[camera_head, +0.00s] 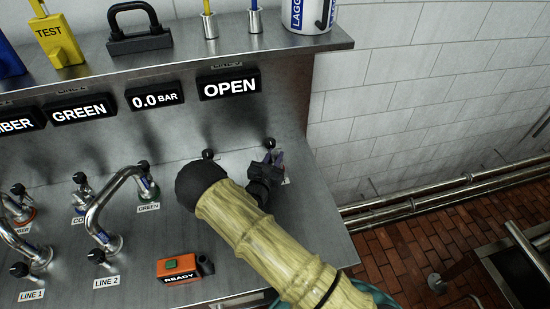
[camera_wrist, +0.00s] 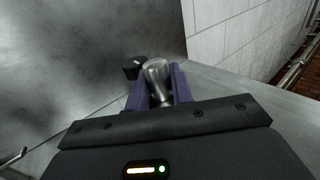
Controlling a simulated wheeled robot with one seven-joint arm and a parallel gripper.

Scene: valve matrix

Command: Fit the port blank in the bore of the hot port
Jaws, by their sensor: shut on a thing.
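My gripper (camera_head: 277,160) is at the right end of the steel bench, low over its top, with my arm reaching across the front. In the wrist view my gripper (camera_wrist: 157,88) has its two purple fingers shut on a silver, round-ended metal piece, which I take for the port blank (camera_wrist: 158,72). In the head view the piece is mostly hidden by my gripper. A black knob (camera_wrist: 133,68) stands just left of the fingers. I cannot make out the hot port or its bore; my arm and gripper cover that part of the bench.
Curved steel pipes (camera_head: 112,205) with black-knobbed valves stand on the left. An orange READY box (camera_head: 180,270) sits at the front. Displays, including OPEN (camera_head: 230,85), hang under a shelf (camera_head: 190,58) with locks and a tin. A tiled wall (camera_head: 420,110) lies to the right.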

